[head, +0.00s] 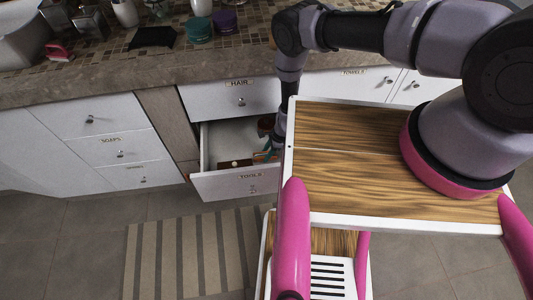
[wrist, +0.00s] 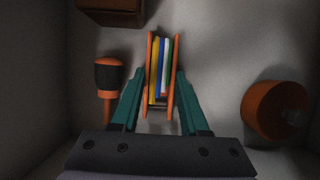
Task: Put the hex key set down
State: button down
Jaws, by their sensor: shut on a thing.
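The hex key set (wrist: 163,70) has orange side plates with yellow, blue, white and green keys between them. It is between the teal fingers of my gripper (wrist: 160,95), which is shut on it. In the wrist view it stands over the pale drawer floor; I cannot tell whether it touches that floor. In the head view my gripper (head: 266,155) is down inside the open drawer (head: 235,187) labelled TOOLS, and the hex key set is too small and covered to make out clearly.
In the drawer, an orange-and-black handled tool (wrist: 107,80) lies left of the hex key set. An orange round thing (wrist: 274,110) is at right, and a brown block (wrist: 112,10) is at the far left. Bare drawer floor separates them. The HAIR drawer (head: 230,98) above is shut.

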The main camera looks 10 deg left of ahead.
jog(key=shift+c, duration=2.1)
grip_release()
jog(key=shift+f, duration=0.1)
jog(key=v, duration=1.2)
